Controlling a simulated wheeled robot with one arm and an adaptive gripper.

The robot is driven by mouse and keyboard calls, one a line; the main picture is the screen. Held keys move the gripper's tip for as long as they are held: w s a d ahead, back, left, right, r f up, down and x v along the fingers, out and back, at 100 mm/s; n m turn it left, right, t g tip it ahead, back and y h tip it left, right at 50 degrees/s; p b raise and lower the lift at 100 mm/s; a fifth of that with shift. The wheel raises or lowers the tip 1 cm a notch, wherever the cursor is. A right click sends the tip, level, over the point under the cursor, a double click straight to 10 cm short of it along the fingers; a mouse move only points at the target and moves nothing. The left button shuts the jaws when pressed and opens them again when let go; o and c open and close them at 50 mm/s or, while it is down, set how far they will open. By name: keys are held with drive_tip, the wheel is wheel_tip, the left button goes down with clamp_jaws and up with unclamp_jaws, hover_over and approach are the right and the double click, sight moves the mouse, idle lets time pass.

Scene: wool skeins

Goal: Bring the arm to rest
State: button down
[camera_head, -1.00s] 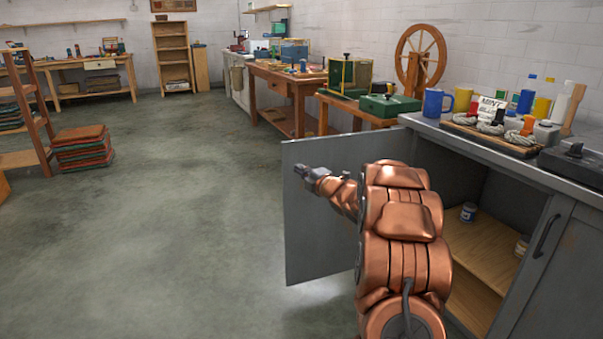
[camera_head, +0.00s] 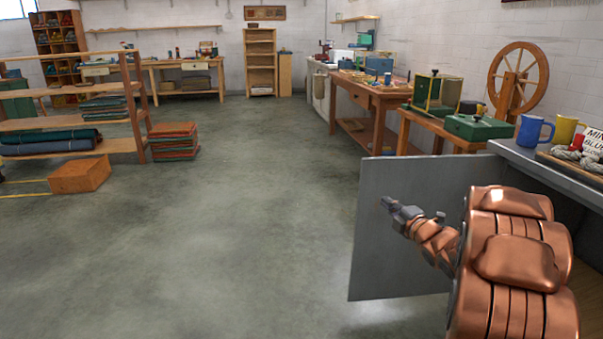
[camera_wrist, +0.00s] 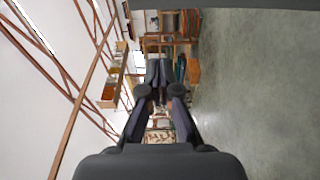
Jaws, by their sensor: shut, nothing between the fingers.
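My copper-coloured arm stands folded at the lower right of the head view, in front of the open grey cabinet door (camera_head: 400,195). My gripper (camera_head: 384,201) points left and slightly up, in front of that door. In the wrist view my gripper (camera_wrist: 160,94) shows its two dark fingers converging, shut, with nothing held. The wrist picture is turned on its side, with the floor at right and the wall and ceiling beams at left.
The grey counter (camera_head: 552,172) at right carries a blue mug (camera_head: 532,132) and a yellow mug (camera_head: 565,133). A spinning wheel (camera_head: 518,82) and a green box (camera_head: 479,127) stand behind. A wooden rack (camera_head: 136,112) and a cardboard-brown box (camera_head: 80,175) are at left. The middle floor is clear.

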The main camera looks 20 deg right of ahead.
drive_tip(key=shift+r, duration=0.1)
drive_tip(key=s+a+r+m+g+h+p, duration=0.3)
drive_tip(key=s+a+r+m+g+p, duration=0.15)
drive_tip(key=r+p, duration=0.4)
drive_tip(key=s+a+r+m+g+h+p, duration=0.2)
drive_tip(key=s+a+r+m+g+p, duration=0.25)
drive_tip(key=r+m+p, duration=0.35)
drive_tip(key=s+a+r+m+g+y+p, duration=0.1)
drive_tip(key=s+a+p, duration=0.5)
drive_tip(key=s, duration=0.6)
drive_tip(key=s+a+r+m+g+y+p, duration=0.2)
drive_tip(key=s+a+r+g+p, duration=0.4)
drive_tip(key=s, duration=0.6)
drive_tip(key=s+a+r+m+g+y+p, duration=0.1)
drive_tip(key=s+a+r+m+g+p, duration=0.2)
drive_tip(key=s+a, duration=0.7)
wheel_tip(320, 180, up, 3)
drive_tip(key=s+p, duration=0.2)
drive_tip(key=p, duration=0.2)
drive_tip(key=shift+g, duration=0.4)
drive_tip(key=shift+s+a+f, duration=0.1)
drive_tip(key=shift+s+a, duration=0.05)
